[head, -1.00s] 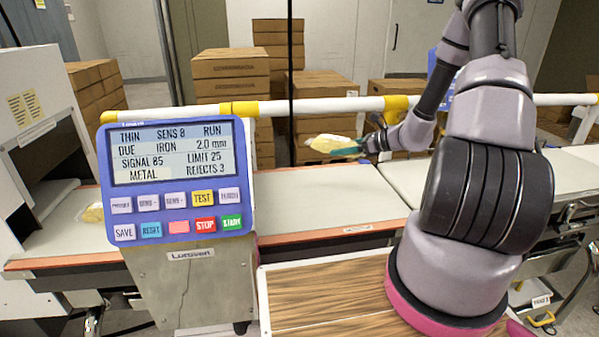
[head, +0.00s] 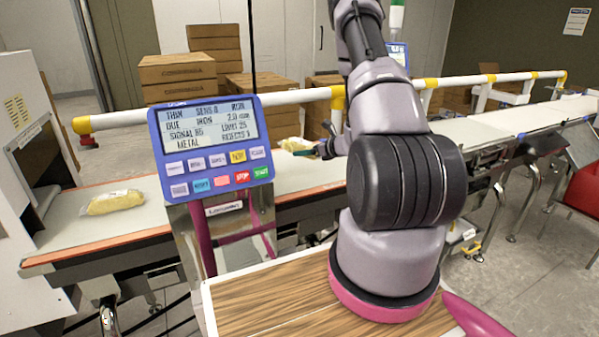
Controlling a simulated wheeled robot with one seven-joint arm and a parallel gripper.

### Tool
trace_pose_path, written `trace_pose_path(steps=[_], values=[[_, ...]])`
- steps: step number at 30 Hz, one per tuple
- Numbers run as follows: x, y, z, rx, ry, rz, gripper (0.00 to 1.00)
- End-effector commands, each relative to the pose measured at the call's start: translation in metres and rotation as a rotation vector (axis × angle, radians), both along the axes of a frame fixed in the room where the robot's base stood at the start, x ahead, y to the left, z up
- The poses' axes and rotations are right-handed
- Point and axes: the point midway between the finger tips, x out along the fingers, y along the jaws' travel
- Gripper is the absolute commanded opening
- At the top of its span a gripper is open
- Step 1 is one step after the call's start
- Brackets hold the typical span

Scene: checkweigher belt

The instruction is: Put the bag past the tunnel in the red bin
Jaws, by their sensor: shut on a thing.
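My gripper (head: 318,151) is at the end of the raised arm, behind the arm's thick links as seen in the head view. It is shut on a yellowish bag (head: 295,144), which is held above the far side of the belt (head: 150,188); part of the gripper is hard to make out. Another yellowish bag (head: 115,202) lies on the belt at left, just outside the dark mouth of the white tunnel (head: 18,120). A red bin (head: 586,190) stands at the right edge, partly cut off.
A blue control panel (head: 210,148) showing "METAL" stands in front of the belt. A white rail (head: 300,98) with yellow joints runs behind it. Stacked cartons (head: 178,78) stand farther back. Grey floor (head: 525,245) is open before the red bin.

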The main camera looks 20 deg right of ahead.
Motion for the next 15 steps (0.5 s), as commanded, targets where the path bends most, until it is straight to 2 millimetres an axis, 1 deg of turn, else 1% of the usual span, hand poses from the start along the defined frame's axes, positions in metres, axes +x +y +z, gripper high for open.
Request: trace_pose_path(steps=[1, 3, 11, 15], values=[[0.000, 0.000, -0.011, 0.002, 0.002, 0.000, 0.00], [0.000, 0.000, -0.022, 0.002, 0.002, 0.000, 0.00], [0.000, 0.000, -0.046, 0.002, 0.000, 0.001, 0.00], [0.000, 0.000, -0.068, 0.001, 0.001, 0.001, 0.00]])
